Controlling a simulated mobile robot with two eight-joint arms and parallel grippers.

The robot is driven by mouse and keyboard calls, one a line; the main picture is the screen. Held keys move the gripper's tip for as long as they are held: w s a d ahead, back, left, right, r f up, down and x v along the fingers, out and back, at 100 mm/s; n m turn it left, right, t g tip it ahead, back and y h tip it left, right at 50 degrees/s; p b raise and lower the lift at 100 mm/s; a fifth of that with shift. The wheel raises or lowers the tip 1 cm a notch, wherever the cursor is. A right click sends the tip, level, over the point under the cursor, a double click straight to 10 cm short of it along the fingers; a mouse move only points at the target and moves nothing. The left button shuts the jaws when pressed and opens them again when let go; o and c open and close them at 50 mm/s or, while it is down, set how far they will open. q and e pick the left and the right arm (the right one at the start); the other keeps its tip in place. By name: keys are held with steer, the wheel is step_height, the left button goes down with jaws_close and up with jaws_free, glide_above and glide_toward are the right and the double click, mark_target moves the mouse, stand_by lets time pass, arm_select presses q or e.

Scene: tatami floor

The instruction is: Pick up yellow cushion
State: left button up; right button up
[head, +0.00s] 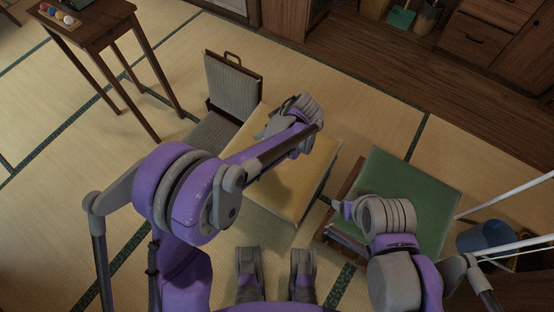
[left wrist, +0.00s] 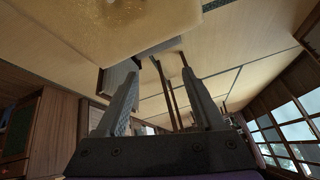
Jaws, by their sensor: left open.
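The yellow cushion (head: 300,195) lies in the middle of the head view, partly hidden under my left arm. Its pale yellow surface also fills the top of the left wrist view (left wrist: 120,25). My left gripper (head: 270,125) is over the cushion's far side in the head view. In the left wrist view the two fingers (left wrist: 160,75) are spread apart with nothing between them, and the cushion shows beyond their tips. My right gripper (head: 340,207) is at the left edge of the green cushion; its fingers are too hidden to judge.
A green cushion (head: 415,190) lies right of the yellow one. A grey legless chair (head: 233,88) stands at the far left of it. A wooden table (head: 92,25) stands upper left, and a blue bin (head: 485,237) at right. Open tatami (head: 370,95) lies beyond the cushions.

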arm_select(q)
steer(key=d+f+n+b, duration=0.1)
steer(key=d+f, duration=0.2)
steer(key=f, duration=0.3)
steer(key=w+d+f+n+y+b, duration=0.1)
steer(key=d+f+b, duration=0.1)
steer(key=d+f, duration=0.2)
steer(key=d+f+n+t+y+b, duration=0.1)
steer(key=d+f, duration=0.2)
steer(key=f, duration=0.4)
steer(key=shift+w+d+f+n, duration=0.15)
steer(key=shift+w+f+n, duration=0.25)
steer(key=b+x, duration=0.1)
steer(key=x, duration=0.5)
steer(key=b+x, duration=0.1)
steer(key=x, duration=0.3)
steer(key=shift+a+f+b, duration=0.25)
steer(key=shift+f+b, duration=0.05)
steer(key=shift+b, duration=0.1)
jaws_close()
arm_select(e)
step_height(320, 180, down, 9)
steer(key=shift+w+f, duration=0.2)
steer(key=shift+w, duration=0.1)
arm_select(q)
steer(key=shift+w+r, duration=0.1)
